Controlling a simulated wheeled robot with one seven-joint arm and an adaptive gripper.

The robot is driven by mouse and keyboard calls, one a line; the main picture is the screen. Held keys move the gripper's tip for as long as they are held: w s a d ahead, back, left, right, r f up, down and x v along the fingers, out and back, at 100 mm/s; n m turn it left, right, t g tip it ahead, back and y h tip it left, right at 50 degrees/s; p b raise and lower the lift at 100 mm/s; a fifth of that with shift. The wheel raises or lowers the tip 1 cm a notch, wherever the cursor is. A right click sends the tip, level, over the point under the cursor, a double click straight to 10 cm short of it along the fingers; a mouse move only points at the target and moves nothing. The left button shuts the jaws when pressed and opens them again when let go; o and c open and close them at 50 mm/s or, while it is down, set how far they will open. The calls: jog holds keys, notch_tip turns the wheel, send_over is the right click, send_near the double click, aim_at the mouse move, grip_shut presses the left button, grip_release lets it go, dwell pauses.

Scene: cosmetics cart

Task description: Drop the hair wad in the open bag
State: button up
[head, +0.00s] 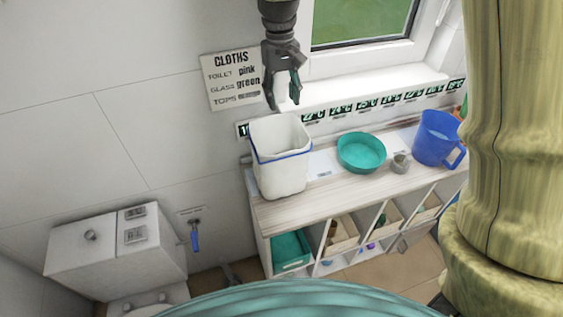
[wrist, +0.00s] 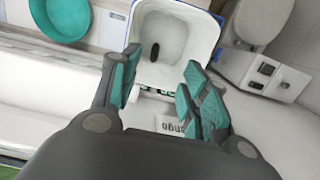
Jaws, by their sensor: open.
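My gripper (head: 283,103) is open and empty, pointing down just above a white container with a blue rim (head: 279,183). The container looks lined with a white open bag (head: 280,134). In the wrist view, the two teal-padded fingers (wrist: 158,80) are apart over the near side of the container (wrist: 208,50). A small dark elongated lump, which looks like the hair wad (wrist: 155,52), lies inside the white liner, apart from the fingers. The lump is hidden by the container wall in the head view.
The container stands at the left end of a wooden shelf top (head: 325,191). To its right are a teal bowl (head: 361,153), a small grey cup (head: 400,163) and a blue jug (head: 437,139). A window sill is behind; a toilet (head: 115,250) is at lower left.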

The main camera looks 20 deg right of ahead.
jog(key=r, duration=0.6)
jog(key=shift+w, duration=0.35)
jog(key=shift+d, duration=0.1)
